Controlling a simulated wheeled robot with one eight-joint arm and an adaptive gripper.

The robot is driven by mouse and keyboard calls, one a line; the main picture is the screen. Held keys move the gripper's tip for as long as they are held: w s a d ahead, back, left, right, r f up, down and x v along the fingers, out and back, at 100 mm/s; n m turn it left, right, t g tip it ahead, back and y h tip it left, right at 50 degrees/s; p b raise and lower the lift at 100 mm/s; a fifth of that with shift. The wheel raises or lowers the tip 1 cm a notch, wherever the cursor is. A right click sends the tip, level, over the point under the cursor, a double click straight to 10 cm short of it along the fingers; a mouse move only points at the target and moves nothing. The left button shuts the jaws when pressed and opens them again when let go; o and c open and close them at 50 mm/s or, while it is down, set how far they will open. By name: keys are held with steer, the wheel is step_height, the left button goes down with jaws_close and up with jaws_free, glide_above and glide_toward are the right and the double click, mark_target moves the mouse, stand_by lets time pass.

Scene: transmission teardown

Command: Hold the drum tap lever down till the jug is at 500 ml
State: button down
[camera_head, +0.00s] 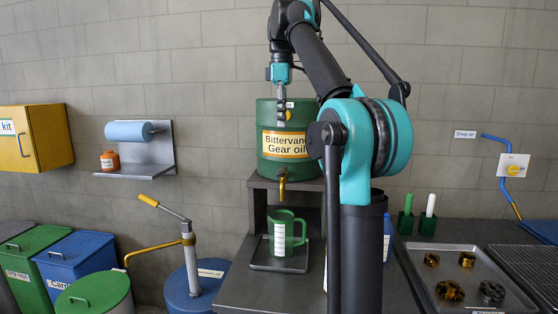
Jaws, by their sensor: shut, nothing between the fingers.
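The green drum (267,167), labelled "Bittervane Gear oil", stands on a raised dark stand. Its brass tap (283,180) sticks out low on the front. I cannot make out the tap's lever clearly. The green jug (298,243) with a white scale strip stands upright on a grey tray (262,264) below the tap. Its oil level cannot be read at this size, and no stream shows clearly. My gripper (281,122) points down, shut and empty, in front of the drum's upper part, above the label and well above the tap.
My arm covers the drum's right side. A blue drum with a hand pump (188,245) stands left of the bench. A metal tray (473,285) with several gears lies right. A shelf (150,155) with a blue roll and a yellow kit box (45,138) hang on the wall.

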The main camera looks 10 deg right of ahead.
mark_target(281, 173)
steer(key=shift+r, duration=0.25)
steer(key=shift+w, duration=0.1)
step_height(281, 173, down, 14)
steer(key=shift+f, duration=0.1)
stand_by(0.6)
steer(key=shift+s+a+f+t+h, duration=0.15)
steer(key=shift+s+f+t+h, duration=0.2)
steer(key=shift+f+t, duration=0.45)
steer(key=shift+s+f+t, duration=0.15)
steer(key=shift+f+t, duration=0.15)
steer(key=shift+f, duration=0.05)
stand_by(5.2)
